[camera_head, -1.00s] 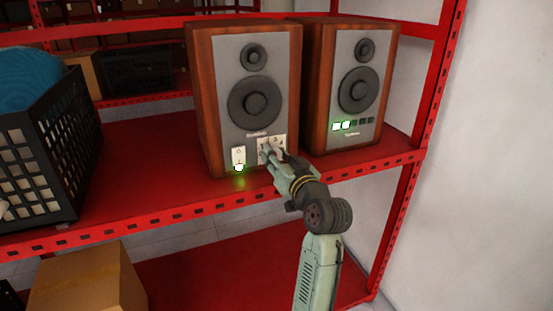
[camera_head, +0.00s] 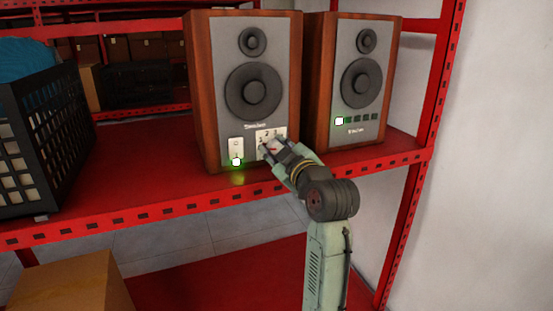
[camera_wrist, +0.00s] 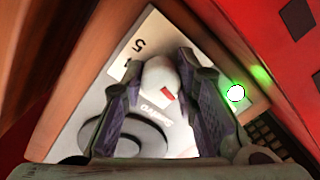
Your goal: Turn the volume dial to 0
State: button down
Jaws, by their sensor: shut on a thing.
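The volume dial (camera_wrist: 160,78) is a white knob with a red mark, on a white numbered plate. In the wrist view it sits between the two fingers of my gripper (camera_wrist: 170,88), which is shut on it. In the head view my gripper (camera_head: 272,150) covers most of the dial on the front of the left speaker (camera_head: 210,110). The numbers 1, 2 and 3 show above it on the plate (camera_head: 270,132). A white switch panel (camera_head: 236,146) with a lit green light is left of the plate. The right speaker (camera_head: 352,80) has one lit indicator (camera_head: 339,121) at the left of its row.
The speakers stand on a red metal shelf (camera_head: 150,180). A black crate (camera_head: 45,140) with blue contents stands at the left. A cardboard box (camera_head: 70,285) is below. A red upright post (camera_head: 440,90) and a white wall are at the right.

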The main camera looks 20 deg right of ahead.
jog(key=shift+n+b, duration=1.4)
jog(key=shift+n, duration=0.8)
jog(key=c, duration=1.2)
grip_release()
jog(key=shift+c, duration=0.2)
jog(key=shift+s, duration=0.1)
jog(key=s, duration=1.1)
jog(key=shift+s+d+r, duration=0.2)
jog(key=shift+s+d, duration=0.05)
jog(key=shift+s, duration=0.15)
jog(key=shift+a, duration=0.1)
